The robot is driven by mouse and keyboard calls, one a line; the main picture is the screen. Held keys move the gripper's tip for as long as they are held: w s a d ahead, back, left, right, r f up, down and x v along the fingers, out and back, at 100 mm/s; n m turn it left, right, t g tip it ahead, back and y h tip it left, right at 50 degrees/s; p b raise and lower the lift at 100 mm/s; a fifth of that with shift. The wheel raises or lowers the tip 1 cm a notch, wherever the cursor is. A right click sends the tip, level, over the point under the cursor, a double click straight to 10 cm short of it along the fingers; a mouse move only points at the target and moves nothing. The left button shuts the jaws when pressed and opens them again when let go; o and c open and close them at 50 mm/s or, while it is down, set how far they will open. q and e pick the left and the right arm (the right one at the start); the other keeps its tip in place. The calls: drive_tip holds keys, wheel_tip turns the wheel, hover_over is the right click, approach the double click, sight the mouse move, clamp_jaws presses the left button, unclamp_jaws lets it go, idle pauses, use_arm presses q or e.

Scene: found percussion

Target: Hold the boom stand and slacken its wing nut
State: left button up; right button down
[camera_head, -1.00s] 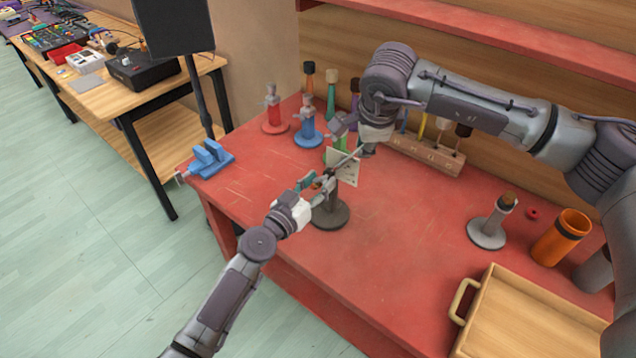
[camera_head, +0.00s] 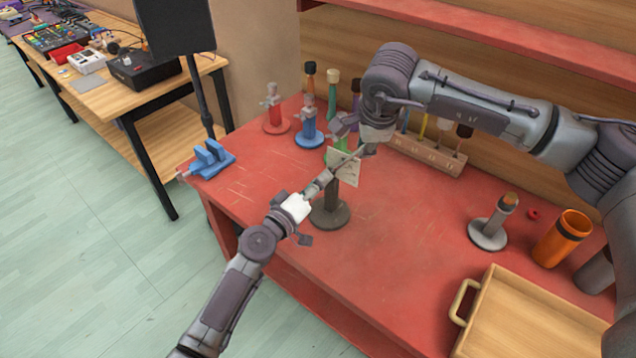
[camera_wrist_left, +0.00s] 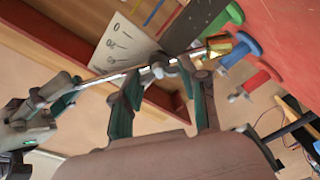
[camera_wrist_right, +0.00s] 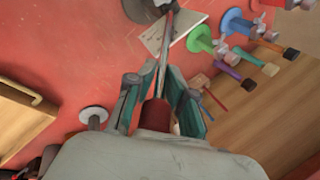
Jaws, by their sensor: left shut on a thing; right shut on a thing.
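The boom stand (camera_head: 330,217) stands upright on its round grey base on the red bench. Its thin metal boom (camera_wrist_left: 110,77) runs slantwise across the left wrist view. My left gripper (camera_head: 319,184) is shut at the joint atop the post; a small grey wing nut (camera_wrist_left: 159,69) shows between its fingers in the left wrist view. My right gripper (camera_head: 364,150) is shut on the boom's dark red end (camera_wrist_right: 155,115), seen between its teal pads in the right wrist view. A brass-coloured piece (camera_wrist_left: 219,44) sits on the boom's other end. My left gripper partly hides the joint in the head view.
A white marked card (camera_head: 346,168) is just behind the stand. A blue vise (camera_head: 211,158) and red and blue stands (camera_head: 309,130) are to the left. A wooden tray (camera_head: 530,320), an orange cup (camera_head: 561,238) and a grey stand (camera_head: 489,231) are at right. The bench's front middle is clear.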

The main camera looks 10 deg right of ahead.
use_arm(q)
drive_tip(key=shift+w+a+f+n, duration=0.1)
drive_tip(key=shift+a+n, duration=0.1)
drive_tip(key=shift+n, duration=0.5)
use_arm(e)
drive_tip(key=shift+d, duration=0.1)
drive_tip(key=shift+r, duration=0.1)
use_arm(q)
drive_tip(key=o, duration=1.2)
drive_tip(key=shift+d, duration=0.1)
drive_tip(key=shift+c, duration=0.2)
drive_tip(key=v, duration=1.2)
